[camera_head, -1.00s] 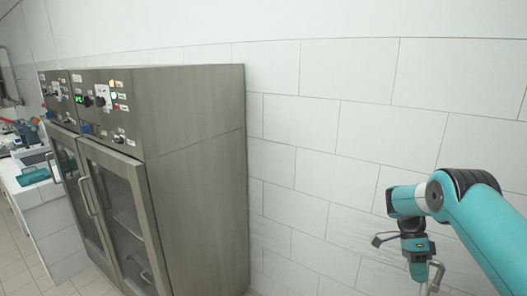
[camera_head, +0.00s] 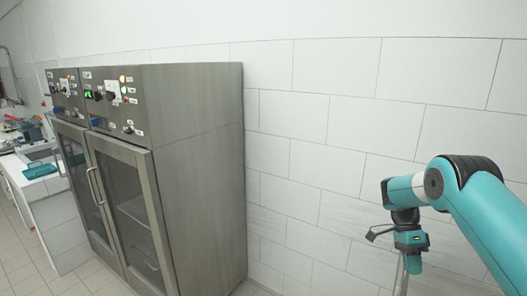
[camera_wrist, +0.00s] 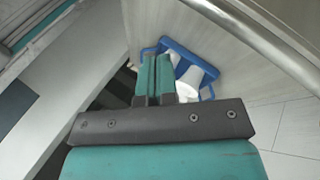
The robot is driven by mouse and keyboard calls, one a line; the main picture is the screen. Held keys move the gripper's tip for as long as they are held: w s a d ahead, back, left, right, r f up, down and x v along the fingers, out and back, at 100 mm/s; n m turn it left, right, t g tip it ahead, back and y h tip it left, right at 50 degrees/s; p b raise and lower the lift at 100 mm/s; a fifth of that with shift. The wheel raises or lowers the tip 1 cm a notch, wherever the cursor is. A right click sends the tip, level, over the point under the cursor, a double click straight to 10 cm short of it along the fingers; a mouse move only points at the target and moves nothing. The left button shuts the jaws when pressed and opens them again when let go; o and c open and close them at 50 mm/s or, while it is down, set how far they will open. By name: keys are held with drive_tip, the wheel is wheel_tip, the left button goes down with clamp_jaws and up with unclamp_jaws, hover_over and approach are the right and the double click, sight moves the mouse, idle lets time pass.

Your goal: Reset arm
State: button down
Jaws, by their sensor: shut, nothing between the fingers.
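My gripper (camera_wrist: 157,72) shows in the wrist view with its two teal fingers pressed together and nothing between them. In the head view my teal arm reaches in from the right, and its wrist hangs down in front of the white tiled wall (camera_head: 330,150). The fingers cannot be made out in that view.
A tall steel cabinet (camera_head: 195,150) with glass doors and a control panel stands left of my arm. A white counter (camera_head: 40,190) is at the far left. In the wrist view, a blue holder (camera_wrist: 205,66) with white items (camera_wrist: 188,84) lies beyond the fingers.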

drive_tip(key=shift+w+a+r+n+b, duration=0.2)
drive_tip(key=shift+a+r+n+b, duration=0.3)
drive_tip(key=shift+n, duration=0.2)
drive_tip(key=s+a+r+n+t+b, duration=0.55)
drive_tip(key=s+a+n+b, duration=0.25)
drive_tip(key=a+n+b, duration=0.45)
drive_tip(key=s+a+n+y+b, duration=0.1)
drive_tip(key=s+a+n+b, duration=0.1)
drive_tip(key=s+a+n, duration=0.2)
drive_tip(key=s+a+f+n+t+y+b, duration=0.1)
drive_tip(key=s+a+n+y+b, duration=0.1)
drive_tip(key=s, duration=0.9)
drive_tip(key=s+a+n+y+b, duration=0.1)
drive_tip(key=s+a+n+b, duration=0.2)
drive_tip(key=s+a+n, duration=0.2)
drive_tip(key=s+n, duration=0.2)
drive_tip(key=s, duration=0.1)
drive_tip(key=shift+a+f+t+y, duration=0.3)
drive_tip(key=shift+f+t+y, duration=0.05)
drive_tip(key=shift+f+y, duration=0.05)
drive_tip(key=shift+w, duration=0.1)
